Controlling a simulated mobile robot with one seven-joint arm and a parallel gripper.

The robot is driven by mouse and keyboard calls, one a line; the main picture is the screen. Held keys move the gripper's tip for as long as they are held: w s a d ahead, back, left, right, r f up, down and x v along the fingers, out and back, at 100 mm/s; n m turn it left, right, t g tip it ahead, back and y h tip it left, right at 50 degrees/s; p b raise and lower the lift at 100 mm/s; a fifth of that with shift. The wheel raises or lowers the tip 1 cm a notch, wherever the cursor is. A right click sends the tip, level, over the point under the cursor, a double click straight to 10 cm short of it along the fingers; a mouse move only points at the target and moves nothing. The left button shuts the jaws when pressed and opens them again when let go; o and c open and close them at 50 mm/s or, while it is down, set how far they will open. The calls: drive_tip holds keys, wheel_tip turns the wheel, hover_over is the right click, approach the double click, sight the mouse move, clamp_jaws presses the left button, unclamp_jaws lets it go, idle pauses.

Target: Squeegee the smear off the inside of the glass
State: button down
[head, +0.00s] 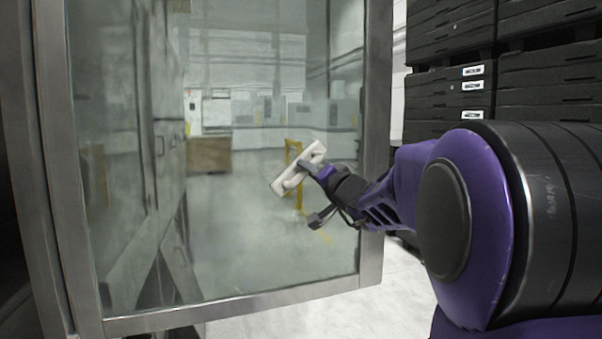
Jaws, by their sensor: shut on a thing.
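A glass pane (240,235) in a grey metal frame (240,306) stands upright in front of me and fills most of the left half of the head view. My gripper (304,172) is in front of the pane, right of its middle. It is shut on a white squeegee (284,183), held by its handle with the long edge tilted up to the right. The squeegee overlaps the glass in the picture; I cannot tell whether it touches it. I cannot make out the smear clearly among the reflections and the room behind.
Stacked black crates (450,92) with white labels stand at the right, behind my arm. A yellow post (294,152) and a brown box (209,155) show in the glass. Pale floor (330,311) is clear below the frame.

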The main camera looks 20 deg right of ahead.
sight(291, 182)
drive_tip(key=shift+b, duration=0.55)
drive_tip(key=shift+a+b, duration=0.1)
drive_tip(key=shift+b, duration=0.25)
drive_tip(key=shift+s+a+f+b, duration=0.1)
drive_tip(key=shift+a+b, duration=0.85)
drive_tip(key=shift+b, duration=0.2)
drive_tip(key=shift+s+a+b, duration=0.1)
drive_tip(key=shift+a+b, duration=0.25)
drive_tip(key=shift+a, duration=0.75)
drive_tip(key=a, duration=0.3)
drive_tip(key=shift+s+a, duration=0.25)
